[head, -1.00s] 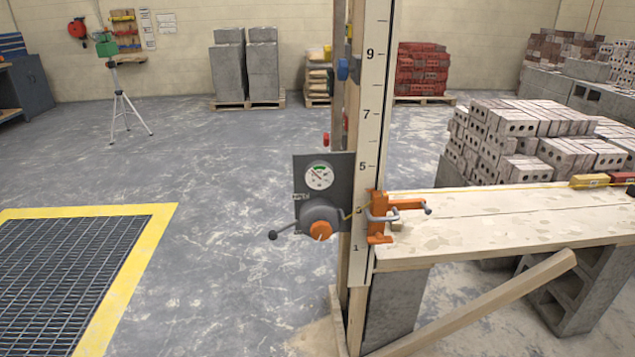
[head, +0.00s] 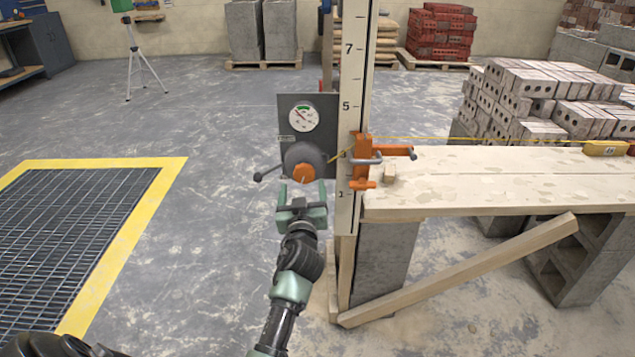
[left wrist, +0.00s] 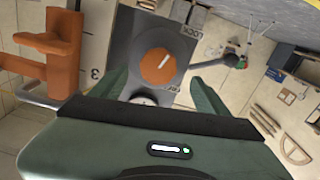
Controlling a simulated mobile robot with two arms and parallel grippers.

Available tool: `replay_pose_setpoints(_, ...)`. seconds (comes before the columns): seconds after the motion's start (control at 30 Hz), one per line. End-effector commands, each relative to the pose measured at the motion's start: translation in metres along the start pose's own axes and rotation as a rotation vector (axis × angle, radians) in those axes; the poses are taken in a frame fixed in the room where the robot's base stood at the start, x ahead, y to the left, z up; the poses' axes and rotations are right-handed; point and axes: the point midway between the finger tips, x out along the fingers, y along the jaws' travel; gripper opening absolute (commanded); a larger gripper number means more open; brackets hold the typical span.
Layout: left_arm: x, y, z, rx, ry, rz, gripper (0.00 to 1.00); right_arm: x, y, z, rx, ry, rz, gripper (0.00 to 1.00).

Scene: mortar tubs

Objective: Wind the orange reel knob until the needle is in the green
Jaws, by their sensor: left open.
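The orange reel knob (head: 304,174) sits on the front of a grey reel on a dark grey panel (head: 323,105) fixed to the upright post. It also shows in the left wrist view (left wrist: 158,66), with a white mark on its face. The round gauge (head: 302,117) is above the knob; its red needle points to the upper left, and looks outside the green band at the top. My left gripper (head: 303,190) is open just below and in front of the knob, its fingers apart and empty. In the left wrist view the knob lies between and beyond the fingertips. My right gripper is not seen.
A crank handle with a ball end (head: 258,177) sticks out left of the reel. An orange clamp (head: 362,160) and a numbered staff (head: 352,110) stand close on the right. A plank bench (head: 480,175) is further right. A yellow-edged floor grate (head: 172,178) lies left.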

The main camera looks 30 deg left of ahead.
Motion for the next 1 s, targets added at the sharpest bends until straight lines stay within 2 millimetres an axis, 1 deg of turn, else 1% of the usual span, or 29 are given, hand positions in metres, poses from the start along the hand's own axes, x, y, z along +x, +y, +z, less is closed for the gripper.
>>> replay_pose_setpoints(0.03, 0.01, 0.001, -0.001, 0.002, 0.002, 0.001, 0.76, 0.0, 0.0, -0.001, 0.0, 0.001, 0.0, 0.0)
replay_pose_setpoints(0.1, 0.021, 0.001, 0.0, 0.002, 0.001, 0.002, 0.76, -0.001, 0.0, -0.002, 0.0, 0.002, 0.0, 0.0)
replay_pose_setpoints(0.2, 0.034, 0.002, 0.0, 0.001, 0.0, 0.003, 0.76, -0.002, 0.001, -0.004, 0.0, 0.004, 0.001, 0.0)
replay_pose_setpoints(0.3, 0.043, 0.001, 0.001, 0.002, -0.001, 0.003, 0.76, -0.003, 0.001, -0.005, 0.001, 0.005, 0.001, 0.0)
replay_pose_setpoints(0.43, 0.048, 0.002, 0.001, 0.0, -0.001, 0.003, 0.76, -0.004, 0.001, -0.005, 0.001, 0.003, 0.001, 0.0)
replay_pose_setpoints(0.63, 0.049, 0.002, 0.001, 0.0, -0.002, 0.004, 0.76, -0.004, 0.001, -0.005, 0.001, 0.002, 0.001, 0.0)
replay_pose_setpoints(0.67, 0.049, 0.002, 0.001, 0.0, -0.002, 0.004, 0.73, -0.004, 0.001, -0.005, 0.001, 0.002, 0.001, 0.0)
replay_pose_setpoints(0.7, 0.049, 0.002, 0.001, 0.0, -0.002, 0.004, 0.62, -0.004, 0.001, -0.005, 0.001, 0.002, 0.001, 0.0)
replay_pose_setpoints(0.77, 0.048, 0.002, 0.001, 0.0, -0.002, 0.003, 0.45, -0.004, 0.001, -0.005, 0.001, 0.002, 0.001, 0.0)
replay_pose_setpoints(0.8, 0.048, 0.002, 0.001, 0.0, -0.002, 0.003, 0.34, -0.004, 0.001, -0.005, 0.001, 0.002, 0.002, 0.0)
replay_pose_setpoints(0.87, 0.048, 0.002, 0.001, 0.0, -0.002, 0.003, 0.17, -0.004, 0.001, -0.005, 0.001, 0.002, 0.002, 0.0)
replay_pose_setpoints(0.9, 0.048, 0.002, 0.001, 0.0, -0.002, 0.003, 0.13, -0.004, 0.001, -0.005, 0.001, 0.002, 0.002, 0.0)
replay_pose_setpoints(1.0, 0.048, 0.002, 0.001, 0.003, -0.002, 0.003, 0.13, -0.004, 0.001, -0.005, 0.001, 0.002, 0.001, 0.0)
